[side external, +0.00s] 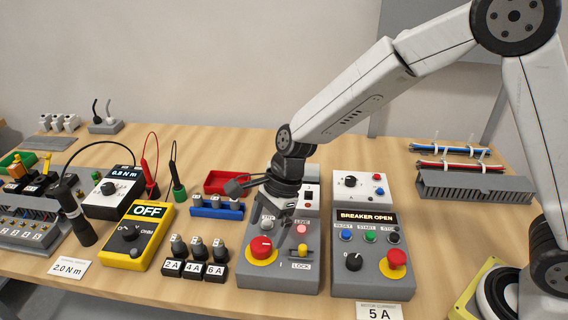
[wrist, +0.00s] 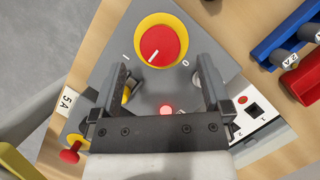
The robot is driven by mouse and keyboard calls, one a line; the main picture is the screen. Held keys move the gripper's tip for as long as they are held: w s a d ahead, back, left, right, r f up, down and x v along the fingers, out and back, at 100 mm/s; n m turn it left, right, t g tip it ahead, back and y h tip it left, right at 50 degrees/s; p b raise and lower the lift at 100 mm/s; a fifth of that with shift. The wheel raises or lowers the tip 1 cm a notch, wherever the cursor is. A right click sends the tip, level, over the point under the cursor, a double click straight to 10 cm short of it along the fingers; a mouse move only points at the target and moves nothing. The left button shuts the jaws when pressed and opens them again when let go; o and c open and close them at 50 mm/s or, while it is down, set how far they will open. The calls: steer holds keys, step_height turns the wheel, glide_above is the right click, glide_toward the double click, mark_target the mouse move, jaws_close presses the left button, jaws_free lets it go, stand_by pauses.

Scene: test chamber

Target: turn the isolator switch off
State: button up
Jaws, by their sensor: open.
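The isolator switch is a red knob on a yellow disc (side external: 261,247), on the front of a grey sloped box (side external: 278,281). In the wrist view, the knob (wrist: 161,44) lies just beyond my fingertips, and its white line points lower left, toward the I mark rather than 0. The red LIVE lamp (wrist: 166,110) looks lit. A yellow LOCK lever (side external: 303,251) sits beside the knob. My gripper (wrist: 162,70) is open and empty above the box, its fingers apart. The side view shows my gripper (side external: 284,230) partly covering the panel.
A yellow OFF meter (side external: 148,212), black fuses labelled 2A, 4A and 6A (side external: 195,268), a blue rack (side external: 216,210) and a red bin (side external: 228,181) stand on the left. A cable tray (side external: 475,187) lies far right.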

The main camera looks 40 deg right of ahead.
mark_target(262, 243)
steer(key=shift+x, duration=1.9)
steer(key=shift+c, duration=0.2)
steer(key=c, duration=1.2)
steer(key=shift+c, duration=0.2)
